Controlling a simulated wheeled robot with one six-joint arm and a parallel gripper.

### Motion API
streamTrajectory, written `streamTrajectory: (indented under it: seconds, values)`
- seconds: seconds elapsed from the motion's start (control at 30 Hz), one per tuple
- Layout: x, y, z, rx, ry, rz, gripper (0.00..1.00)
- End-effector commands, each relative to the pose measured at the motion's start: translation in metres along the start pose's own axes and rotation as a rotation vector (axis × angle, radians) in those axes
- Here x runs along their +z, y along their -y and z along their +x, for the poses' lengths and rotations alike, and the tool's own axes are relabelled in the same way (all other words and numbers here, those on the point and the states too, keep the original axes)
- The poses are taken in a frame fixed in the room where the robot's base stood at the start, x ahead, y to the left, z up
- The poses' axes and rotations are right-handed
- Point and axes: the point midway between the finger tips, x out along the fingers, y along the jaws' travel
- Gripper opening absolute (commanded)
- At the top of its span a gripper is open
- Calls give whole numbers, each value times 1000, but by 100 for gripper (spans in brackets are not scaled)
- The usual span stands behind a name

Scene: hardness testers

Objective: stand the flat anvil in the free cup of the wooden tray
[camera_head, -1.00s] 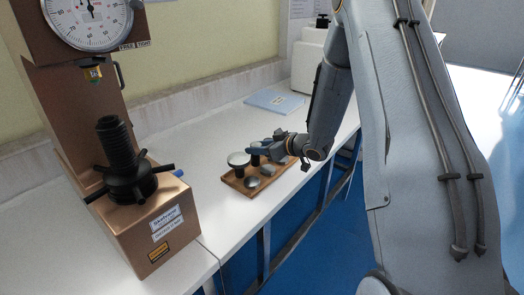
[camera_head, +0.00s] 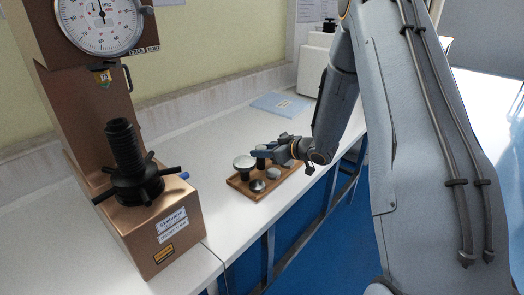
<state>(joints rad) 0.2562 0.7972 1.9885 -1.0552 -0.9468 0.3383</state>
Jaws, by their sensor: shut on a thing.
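The wooden tray (camera_head: 238,188) lies on the white bench, right of the hardness tester. A wide, pale disc-topped piece (camera_head: 244,162) on a dark stem stands at its left end. My gripper (camera_head: 264,154) reaches in from the right over the tray's back part. It is shut on a smaller light-topped piece with a dark stem, which seems to be the flat anvil (camera_head: 262,148). The fingers partly cover it, and I cannot tell whether its foot touches the tray. A shiny metal piece (camera_head: 258,186) and a grey piece (camera_head: 273,174) sit along the tray's front. The free cup cannot be made out.
The copper-coloured hardness tester (camera_head: 165,228), with a dial and a black spoked handwheel, stands at left. A blue folder (camera_head: 280,104) lies on the bench behind the tray. A white machine (camera_head: 313,70) stands farther back. The bench edge runs close in front of the tray.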

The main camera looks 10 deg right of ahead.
Motion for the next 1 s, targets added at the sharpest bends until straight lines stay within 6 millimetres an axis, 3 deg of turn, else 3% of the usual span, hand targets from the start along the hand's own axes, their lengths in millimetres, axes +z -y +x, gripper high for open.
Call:
streamTrajectory:
  seconds: [1.0]
  values:
    - [12,0,6,0,-1,0,14]
